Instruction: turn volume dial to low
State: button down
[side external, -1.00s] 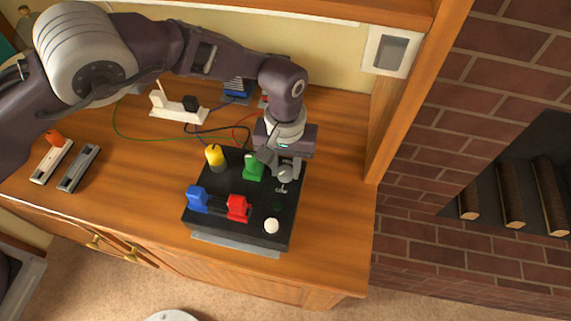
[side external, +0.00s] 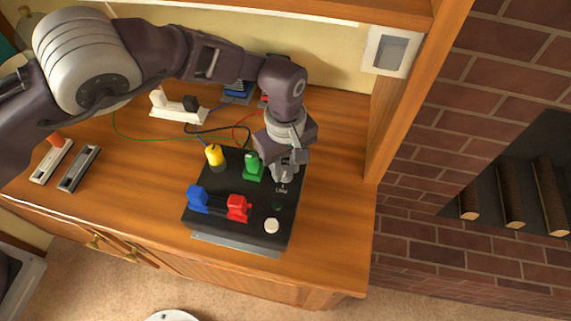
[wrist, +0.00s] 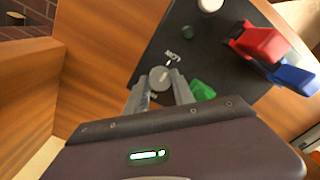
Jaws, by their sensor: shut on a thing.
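The volume dial (wrist: 160,77) is a round grey knob on a black control box (side external: 261,207), with a small LOW label (wrist: 172,57) just beyond it in the wrist view. My gripper (side external: 284,174) reaches down at the right side of the box. In the wrist view my gripper (wrist: 160,87) has one finger on each side of the dial, shut on it. The fingers hide most of the dial in the side view. Which way the dial points cannot be told.
A green switch (side external: 253,166) stands close to the left of my gripper. A yellow knob (side external: 214,155), blue handle (side external: 197,198), red handle (side external: 238,207) and white button (side external: 271,225) are also on the box. Wires and a cabinet wall (side external: 385,140) lie behind and right.

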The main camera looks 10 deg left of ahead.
aim_at(286, 171)
jog(key=shift+r, duration=0.1)
dwell(0.3)
jog(key=c, duration=1.1)
grip_release()
jog(key=shift+o, duration=0.2)
notch_tip(286, 171, up, 7)
